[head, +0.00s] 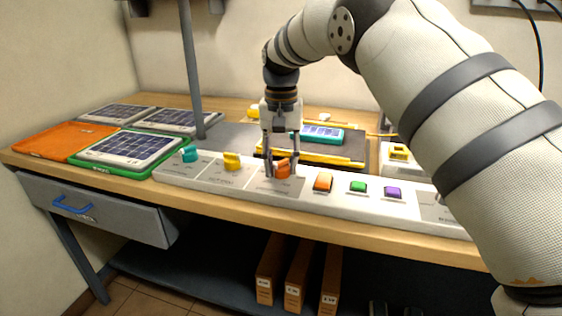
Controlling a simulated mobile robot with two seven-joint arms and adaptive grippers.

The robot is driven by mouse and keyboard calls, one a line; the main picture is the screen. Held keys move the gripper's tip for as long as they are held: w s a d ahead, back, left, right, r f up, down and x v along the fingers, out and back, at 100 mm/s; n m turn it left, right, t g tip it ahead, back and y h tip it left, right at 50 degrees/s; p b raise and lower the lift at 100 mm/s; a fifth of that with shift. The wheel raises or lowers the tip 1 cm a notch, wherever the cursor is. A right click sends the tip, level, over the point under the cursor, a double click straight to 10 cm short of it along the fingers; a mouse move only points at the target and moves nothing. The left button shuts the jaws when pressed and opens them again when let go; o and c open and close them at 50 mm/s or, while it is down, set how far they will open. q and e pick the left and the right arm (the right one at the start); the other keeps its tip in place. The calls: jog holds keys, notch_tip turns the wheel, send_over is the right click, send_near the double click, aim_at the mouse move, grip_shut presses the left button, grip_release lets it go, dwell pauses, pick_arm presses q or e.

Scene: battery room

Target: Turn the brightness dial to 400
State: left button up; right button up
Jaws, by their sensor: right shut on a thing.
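A pale control panel (212,182) runs along the front of the bench. It carries a teal dial (190,154), a yellow dial (232,161) and an orange dial (284,170). My right gripper (281,173) points down from above and is shut on the orange dial, one finger on each side. The fingers partly hide this dial. The labels by the dials are too small to read, so I cannot tell which is the brightness dial or read its setting. My left gripper is not in view.
Right of the dials are orange (323,181), green (358,187) and purple (393,192) buttons. A grey post (191,70) rises behind the panel. Solar panels (128,147) lie at the left, and a teal device (322,133) lies behind. My right arm covers the panel's right part.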

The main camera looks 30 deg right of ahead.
aim_at(281, 161)
jog(key=m, duration=1.1)
jog(key=shift+m, duration=0.5)
dwell(0.3)
jog(key=o, duration=1.2)
jog(key=shift+r, duration=6)
